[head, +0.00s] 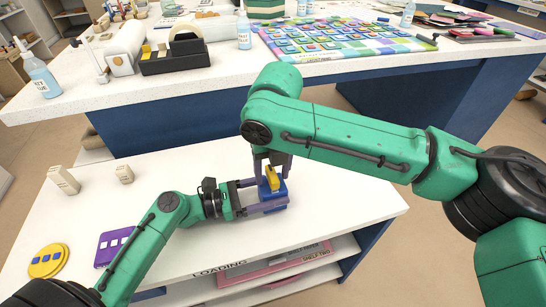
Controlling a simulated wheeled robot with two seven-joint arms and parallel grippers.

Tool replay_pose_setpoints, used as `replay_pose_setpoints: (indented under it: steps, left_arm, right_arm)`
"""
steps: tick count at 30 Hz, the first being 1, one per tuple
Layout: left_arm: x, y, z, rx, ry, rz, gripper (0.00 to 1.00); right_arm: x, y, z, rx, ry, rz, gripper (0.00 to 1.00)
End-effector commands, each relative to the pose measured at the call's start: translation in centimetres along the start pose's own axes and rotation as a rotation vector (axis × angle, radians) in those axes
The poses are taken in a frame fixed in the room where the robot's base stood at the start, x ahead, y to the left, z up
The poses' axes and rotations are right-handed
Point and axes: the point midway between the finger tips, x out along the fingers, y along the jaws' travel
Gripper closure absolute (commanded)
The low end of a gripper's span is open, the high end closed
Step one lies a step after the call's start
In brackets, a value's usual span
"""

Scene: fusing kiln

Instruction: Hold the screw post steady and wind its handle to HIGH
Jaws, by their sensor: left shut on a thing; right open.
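The screw post is a blue block (281,189) with a yellow handle (272,179) on top, standing on the white table. My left gripper (274,201) comes in from the left, and its purple fingers are shut on the blue block low down. My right gripper (270,166) points down from above, with its open fingers on either side of the yellow handle. Whether the fingers touch the handle cannot be told. The fingers and arm hide part of the post, and no HIGH mark can be made out.
The white table (340,200) is clear to the right of the post. At its left lie a yellow disc (48,260), a purple plate (113,243) and two small beige blocks (64,181). A back bench (235,75) holds a tape dispenser (186,52), bottles and a colourful panel.

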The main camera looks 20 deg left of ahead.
Motion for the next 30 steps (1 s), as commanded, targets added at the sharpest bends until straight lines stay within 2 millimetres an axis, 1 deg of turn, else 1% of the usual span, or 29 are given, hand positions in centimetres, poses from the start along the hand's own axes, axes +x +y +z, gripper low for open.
replay_pose_setpoints:
  steps: [3, 8, 9, 11, 12, 13, 17, 20, 21, 24, 27, 30]
  left_arm:
    - [0.00, 0.01, 0.01, 0.000, 0.000, 0.000, 0.79]
    - [-0.01, 0.02, 0.00, 0.000, 0.000, 0.000, 0.79]
    - [-0.01, 0.01, 0.00, 0.000, 0.000, 0.000, 0.79]
    - [-0.01, 0.01, 0.00, 0.000, 0.000, 0.000, 0.79]
    - [-0.01, 0.01, 0.00, 0.000, 0.000, 0.000, 0.79]
    - [-0.01, 0.01, 0.00, 0.000, 0.000, 0.000, 0.79]
    - [-0.01, 0.01, 0.00, 0.000, 0.000, 0.000, 0.79]
    - [-0.01, 0.01, -0.01, 0.000, 0.000, 0.000, 0.79]
    - [-0.01, 0.01, -0.01, 0.000, 0.000, 0.000, 0.79]
    - [-0.01, 0.01, 0.00, 0.000, 0.000, 0.000, 0.79]
    - [-0.01, 0.01, 0.00, 0.000, 0.000, 0.000, 0.79]
    - [-0.01, 0.01, -0.01, 0.000, 0.001, 0.000, 0.79]
  right_arm:
    - [0.35, 0.01, 0.00, 0.000, 0.000, 0.001, 0.40]
    - [0.33, 0.01, -0.01, 0.000, 0.000, 0.001, 0.40]
    - [0.32, 0.01, 0.00, 0.000, 0.000, 0.001, 0.55]
    - [0.31, 0.01, 0.00, 0.000, 0.000, 0.000, 0.78]
    - [0.30, 0.01, 0.00, 0.000, 0.000, 0.000, 0.94]
    - [0.30, 0.01, 0.00, 0.000, 0.000, 0.000, 1.00]
    - [0.29, 0.01, 0.00, -0.007, 0.000, 0.001, 1.00]
    - [0.34, 0.02, -0.04, -0.123, 0.001, 0.018, 1.00]
    - [0.34, 0.03, -0.04, -0.206, 0.002, 0.028, 1.00]
    - [0.31, 0.06, -0.02, -0.382, 0.001, 0.050, 1.00]
    - [0.27, 0.02, -0.01, -0.450, 0.000, 0.056, 1.00]
    - [0.26, 0.01, 0.00, -0.450, 0.000, 0.055, 1.00]
